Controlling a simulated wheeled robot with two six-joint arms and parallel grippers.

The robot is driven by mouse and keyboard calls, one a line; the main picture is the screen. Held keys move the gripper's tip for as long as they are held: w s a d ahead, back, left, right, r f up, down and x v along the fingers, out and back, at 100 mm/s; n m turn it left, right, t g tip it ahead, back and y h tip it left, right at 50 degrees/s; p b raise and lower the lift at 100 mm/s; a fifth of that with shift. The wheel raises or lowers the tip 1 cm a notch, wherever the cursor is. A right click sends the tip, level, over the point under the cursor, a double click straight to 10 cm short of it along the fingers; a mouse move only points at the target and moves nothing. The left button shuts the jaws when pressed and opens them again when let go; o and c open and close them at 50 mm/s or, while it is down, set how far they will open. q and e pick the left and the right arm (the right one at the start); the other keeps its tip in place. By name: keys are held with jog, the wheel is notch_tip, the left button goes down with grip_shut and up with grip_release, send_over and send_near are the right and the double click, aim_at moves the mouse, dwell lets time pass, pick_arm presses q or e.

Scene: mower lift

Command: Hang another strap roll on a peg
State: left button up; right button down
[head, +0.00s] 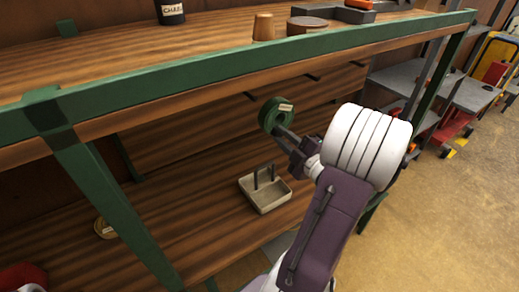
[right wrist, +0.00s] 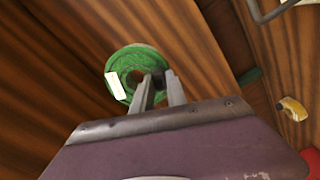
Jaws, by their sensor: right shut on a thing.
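A green strap roll (head: 267,117) with a pale label is held in my right gripper (head: 283,133), below the bench's front edge. The right wrist view shows the roll (right wrist: 122,65) face on, with the label on its left and the fingers (right wrist: 160,92) shut on its lower right rim. Short dark pegs stick out under the bench top: a left peg (head: 250,95), a middle peg (head: 312,77) and a right peg (head: 357,64). All three look bare. The roll is apart from and below the left peg. My left gripper is out of view.
A beige tray (head: 278,204) with dark upright posts sits on the lower shelf. A yellowish roll (head: 101,229) lies at the shelf's left. The green bench frame (head: 200,82) runs above my gripper. A bottle (head: 172,12) and brown cup (head: 264,27) stand on top.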

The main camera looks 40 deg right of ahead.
aim_at(270, 126)
jog(key=shift+w+d+r+p, duration=0.1)
jog(key=shift+w+r+p, duration=0.25)
jog(key=shift+w+p, duration=0.55)
jog(key=shift+w+d+f+p, duration=0.1)
jog(key=shift+w+f+p, duration=0.2)
jog(key=shift+w, duration=0.7)
jog(key=shift+w+d, duration=0.1)
jog(key=shift+w, duration=1)
jog(key=w+d+f+b, duration=0.1)
jog(key=w+b, duration=0.1)
jog(key=w, duration=0.7)
jog(key=shift+w+f, duration=0.15)
jog(key=shift+w, duration=0.05)
